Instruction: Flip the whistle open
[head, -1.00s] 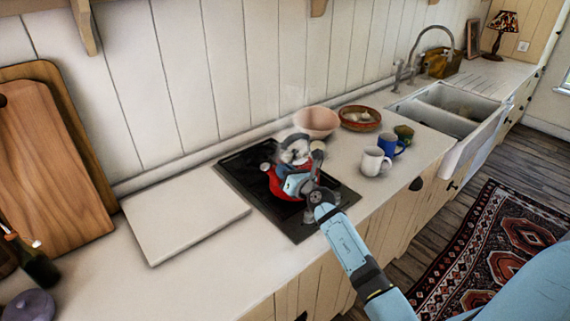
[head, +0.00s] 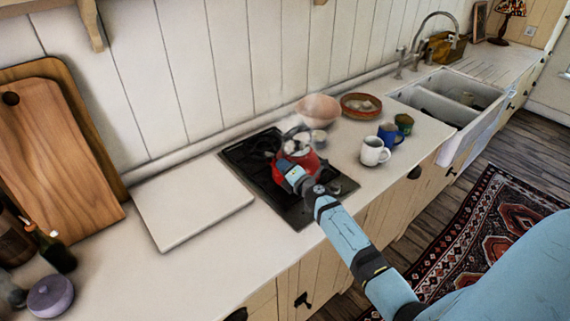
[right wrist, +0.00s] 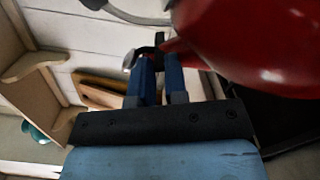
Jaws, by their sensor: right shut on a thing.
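The red kettle (head: 309,159) stands on the dark hob, with steam rising around its top. It fills the upper right of the right wrist view (right wrist: 255,45). My right gripper (head: 287,172) is at the near left side of the kettle, by its spout. In the right wrist view its two blue fingers (right wrist: 154,75) are shut on the whistle (right wrist: 159,40), a small dark piece with a silvery end at the spout. The fingers hide part of the whistle, and I cannot tell how far it is tilted. My left gripper is not in view.
A white board (head: 192,205) lies left of the hob (head: 268,187). A pink bowl (head: 317,110), a brown dish (head: 361,106), a white mug (head: 374,152) and a blue mug (head: 392,134) stand to the right. Free counter lies in front of the board.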

